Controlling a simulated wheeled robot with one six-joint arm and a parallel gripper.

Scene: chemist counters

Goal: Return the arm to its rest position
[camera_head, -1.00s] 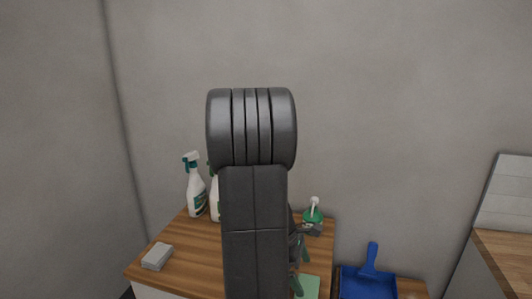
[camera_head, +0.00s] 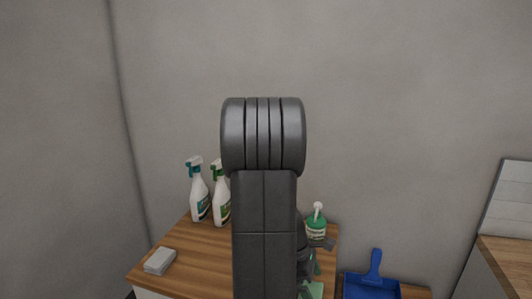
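My arm (camera_head: 264,215) stands upright in the middle of the head view, with its thick ribbed dark joint at the top. Parts of my gripper (camera_head: 309,262) show as dark and green pieces just right of the arm, low over the wooden counter. Most of it is hidden behind the arm, so I cannot tell whether it is open or shut, or whether it holds anything.
Two spray bottles (camera_head: 199,197) (camera_head: 221,199) and a green pump bottle (camera_head: 316,226) stand on the wooden counter (camera_head: 200,250). A grey block (camera_head: 159,261) lies front left; a green flat piece (camera_head: 313,291) is partly hidden. A blue dustpan (camera_head: 372,286) is at right.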

